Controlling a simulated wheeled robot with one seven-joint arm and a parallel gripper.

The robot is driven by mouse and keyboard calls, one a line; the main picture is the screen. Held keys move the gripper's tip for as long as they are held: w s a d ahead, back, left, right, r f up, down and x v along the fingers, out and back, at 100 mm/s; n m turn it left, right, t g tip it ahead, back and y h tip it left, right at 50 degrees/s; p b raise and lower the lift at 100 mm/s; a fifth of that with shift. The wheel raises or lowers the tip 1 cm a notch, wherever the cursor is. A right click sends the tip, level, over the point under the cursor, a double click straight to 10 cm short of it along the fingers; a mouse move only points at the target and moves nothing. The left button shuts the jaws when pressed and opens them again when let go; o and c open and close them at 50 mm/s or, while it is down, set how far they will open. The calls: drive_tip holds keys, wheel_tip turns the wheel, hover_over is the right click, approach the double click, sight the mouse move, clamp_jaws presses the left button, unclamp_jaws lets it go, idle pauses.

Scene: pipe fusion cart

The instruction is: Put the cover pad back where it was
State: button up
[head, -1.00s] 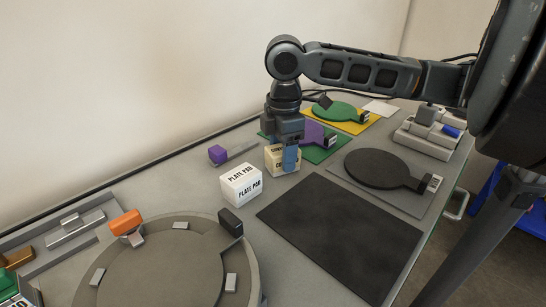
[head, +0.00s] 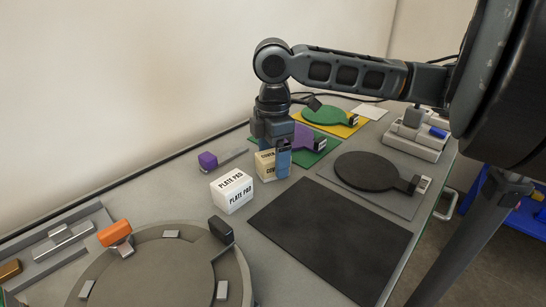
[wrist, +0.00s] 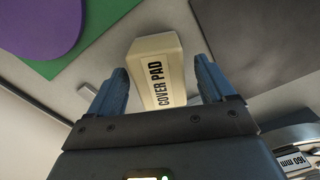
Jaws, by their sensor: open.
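The cover pad (head: 265,165) is a small cream block with black lettering. It appears to stand on the grey table top, just right of and behind the white plate pad. My gripper (head: 279,164) points down at the cover pad, and one blue finger hides part of it in the head view. In the wrist view my open gripper (wrist: 161,88) has a finger on each side of the cover pad (wrist: 158,70), with a visible gap at each side. The lettering on the pad shows between the fingers.
The white plate pad (head: 232,191) stands close by at front left. A black mat (head: 330,238) lies at front right, and a round fixture (head: 150,280) at front left. A purple piece (head: 208,160) is behind. Green and purple plates (head: 318,148) lie beyond the gripper.

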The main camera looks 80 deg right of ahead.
sight(273, 154)
wheel_tip(273, 154, up, 12)
drive_tip(key=p, duration=0.1)
drive_tip(key=shift+f, duration=0.2)
idle(0.5)
